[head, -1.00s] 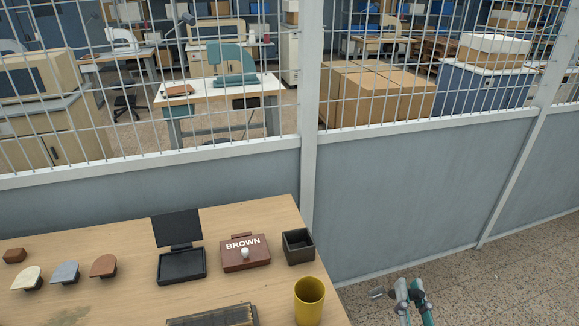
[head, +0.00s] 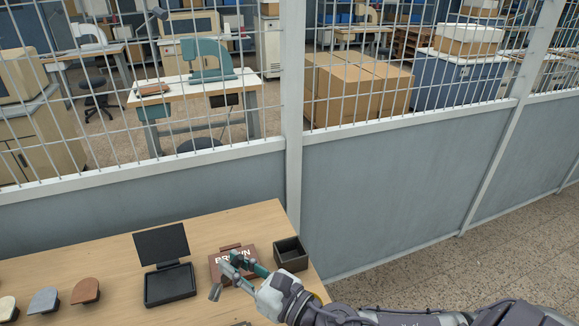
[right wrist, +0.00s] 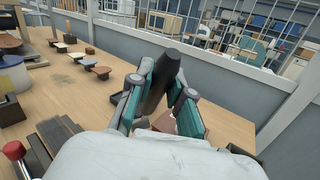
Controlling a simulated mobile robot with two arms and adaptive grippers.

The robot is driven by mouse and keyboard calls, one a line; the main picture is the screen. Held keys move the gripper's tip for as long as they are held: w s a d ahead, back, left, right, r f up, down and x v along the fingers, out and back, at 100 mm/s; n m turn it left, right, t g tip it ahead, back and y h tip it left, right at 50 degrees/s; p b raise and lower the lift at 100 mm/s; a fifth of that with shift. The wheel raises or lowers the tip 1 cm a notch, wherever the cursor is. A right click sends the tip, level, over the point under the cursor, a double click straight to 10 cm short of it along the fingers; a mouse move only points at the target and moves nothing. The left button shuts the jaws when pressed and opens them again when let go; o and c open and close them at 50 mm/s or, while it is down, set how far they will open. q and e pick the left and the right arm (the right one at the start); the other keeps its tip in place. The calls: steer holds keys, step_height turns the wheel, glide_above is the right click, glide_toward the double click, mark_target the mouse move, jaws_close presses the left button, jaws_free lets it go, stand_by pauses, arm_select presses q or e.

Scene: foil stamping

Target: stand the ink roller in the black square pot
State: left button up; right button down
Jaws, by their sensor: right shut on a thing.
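The black square pot (head: 291,254) stands at the right back corner of the wooden table. Its open top faces up, and I see nothing standing in it. My right gripper (head: 228,276) is over the brown BROWN-labelled box, left of the pot and apart from it. It is shut on a dark piece, which I take for the ink roller (right wrist: 160,82). In the right wrist view this dark piece sits tilted between the teal fingers. In the head view only a small grey end of it shows beside the fingertips. My left gripper is not in view.
The BROWN box (head: 218,272) is partly hidden under my gripper. A black tray with a raised lid (head: 170,285) stands to its left. Several rounded pads, one brown (head: 86,291), lie farther left. A mesh-topped partition (head: 230,165) runs behind the table.

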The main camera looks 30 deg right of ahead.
steer(key=shift+w+a+r+n+g+y, duration=0.1)
steer(key=shift+w+r+n+g+y, duration=0.2)
steer(key=shift+n+g+y, duration=0.25)
steer(key=shift+w+n+g+y+p, duration=0.55)
steer(key=shift+n+g+y+p, duration=0.3)
steer(key=shift+y, duration=0.1)
steer(key=w+d+r+n+g+p, duration=0.2)
steer(key=w+d+r+g, duration=0.1)
steer(key=d, duration=0.6)
steer(key=w+d+r+n+g+p, duration=0.2)
steer(key=d+r, duration=0.4)
steer(key=d, duration=0.3)
steer(key=shift+w+r+g+p, duration=0.15)
steer(key=shift+w+g+p, duration=0.25)
steer(key=shift+w+p, duration=0.3)
steer(key=shift+s, duration=0.1)
